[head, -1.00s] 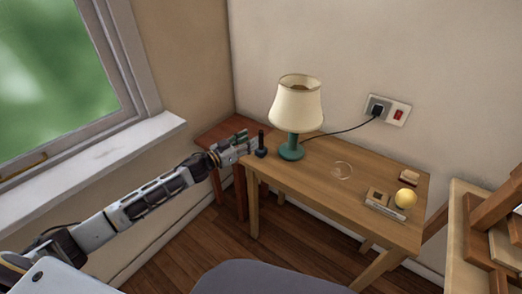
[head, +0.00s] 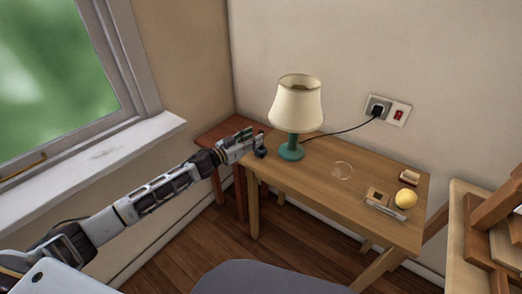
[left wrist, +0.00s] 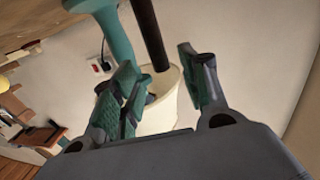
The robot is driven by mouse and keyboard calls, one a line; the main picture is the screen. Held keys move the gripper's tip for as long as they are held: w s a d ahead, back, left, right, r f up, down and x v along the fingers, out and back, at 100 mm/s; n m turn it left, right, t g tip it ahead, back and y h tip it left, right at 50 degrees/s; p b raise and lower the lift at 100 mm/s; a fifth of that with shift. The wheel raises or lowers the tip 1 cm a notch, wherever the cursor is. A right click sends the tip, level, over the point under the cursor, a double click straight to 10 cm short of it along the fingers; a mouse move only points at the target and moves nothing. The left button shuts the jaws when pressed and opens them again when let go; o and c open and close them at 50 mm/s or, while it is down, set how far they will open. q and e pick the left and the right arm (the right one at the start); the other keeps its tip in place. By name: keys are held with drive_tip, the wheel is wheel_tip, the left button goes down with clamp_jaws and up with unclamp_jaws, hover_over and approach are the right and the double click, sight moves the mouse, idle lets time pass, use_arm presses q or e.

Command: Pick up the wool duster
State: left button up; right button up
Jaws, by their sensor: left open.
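A dark upright object (head: 261,152) with a thin handle and a wider foot stands at the left end of the wooden table; I take it for the wool duster. My left gripper (head: 256,137) is at its handle and hides part of it. In the left wrist view the dark handle (left wrist: 151,35) rises between the two spread fingers of the left gripper (left wrist: 160,88). The gripper is open; I cannot tell whether a finger touches the handle. My right gripper is not in view.
A lamp (head: 297,105) with a teal base stands close right of the handle. A window sill (head: 90,160) lies left, a chair-like grey shape (head: 262,280) in front.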

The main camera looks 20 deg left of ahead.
use_arm(q)
drive_tip(key=x, duration=0.3)
drive_tip(key=shift+r, duration=0.15)
drive_tip(key=shift+w+d+b, duration=0.25)
drive_tip(key=shift+w+b, duration=0.05)
drive_tip(key=shift+w, duration=0.2)
drive_tip(key=shift+w+d, duration=0.2)
drive_tip(key=shift+w, duration=0.1)
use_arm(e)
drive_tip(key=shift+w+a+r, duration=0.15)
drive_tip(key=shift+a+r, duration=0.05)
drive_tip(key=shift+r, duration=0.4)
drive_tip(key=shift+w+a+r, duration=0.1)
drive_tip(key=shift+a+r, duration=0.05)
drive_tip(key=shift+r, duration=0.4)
use_arm(q)
clamp_jaws()
